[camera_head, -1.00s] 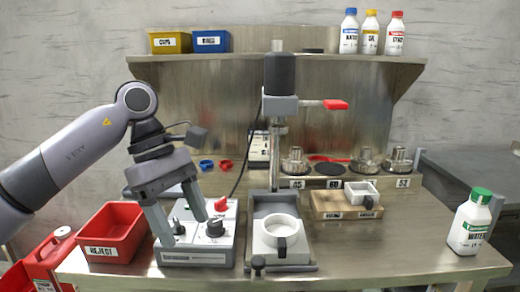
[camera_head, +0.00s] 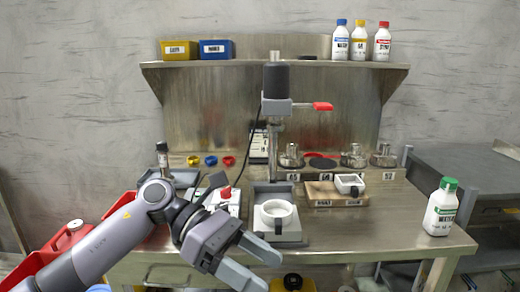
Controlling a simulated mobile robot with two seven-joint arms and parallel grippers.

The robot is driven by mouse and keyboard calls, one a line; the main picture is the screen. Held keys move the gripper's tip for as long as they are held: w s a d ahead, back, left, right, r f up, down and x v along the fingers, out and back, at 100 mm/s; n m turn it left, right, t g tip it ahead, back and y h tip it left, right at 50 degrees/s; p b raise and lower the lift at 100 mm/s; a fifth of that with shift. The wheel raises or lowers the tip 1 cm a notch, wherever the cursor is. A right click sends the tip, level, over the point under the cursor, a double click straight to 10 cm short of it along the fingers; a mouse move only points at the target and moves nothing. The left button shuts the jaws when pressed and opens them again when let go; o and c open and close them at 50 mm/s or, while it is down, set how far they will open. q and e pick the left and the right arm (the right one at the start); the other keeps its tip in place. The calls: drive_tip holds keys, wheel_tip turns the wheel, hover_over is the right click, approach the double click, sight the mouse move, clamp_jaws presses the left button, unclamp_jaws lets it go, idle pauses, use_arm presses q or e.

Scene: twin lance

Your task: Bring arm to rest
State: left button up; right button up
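My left arm (camera_head: 95,245) comes in from the lower left and reaches across the front left of the bench (camera_head: 385,232). My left gripper (camera_head: 268,270) points down to the right, just in front of the bench's front edge. Its two grey fingers are apart with nothing seen between them. The gripper and arm hide part of the control box (camera_head: 230,203) with the red knob and most of the red reject bin (camera_head: 118,203). My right gripper is not in view.
A press stand (camera_head: 276,135) with a white ring-shaped cup (camera_head: 276,214) stands mid-bench, close behind the gripper. A white green-capped bottle (camera_head: 440,208) is at the right. The front right bench top is clear.

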use_arm(q)
drive_tip(key=w+a+f+m+t+y+p, duration=0.1)
drive_tip(key=a+f+m+t+y+p, duration=0.15)
drive_tip(key=a+f+m+t, duration=0.7)
drive_tip(key=w+a+f+m+t+y+p, duration=0.1)
drive_tip(key=a+f+m+t+y+p, duration=0.15)
drive_tip(key=m+t, duration=1.4)
drive_tip(key=s+a+f+n+g+y+p, duration=0.1)
drive_tip(key=s+a+f+n+g+y, duration=0.1)
drive_tip(key=s+a+f+n+g, duration=0.2)
drive_tip(key=s+a+f+n+g+y+p, duration=0.1)
drive_tip(key=s+a+f+n+g+y, duration=0.2)
drive_tip(key=s+f, duration=0.8)
drive_tip(key=n+g, duration=0.1)
drive_tip(key=g, duration=0.1)
drive_tip(key=shift+s+a+g, duration=0.3)
drive_tip(key=shift+a+g, duration=0.1)
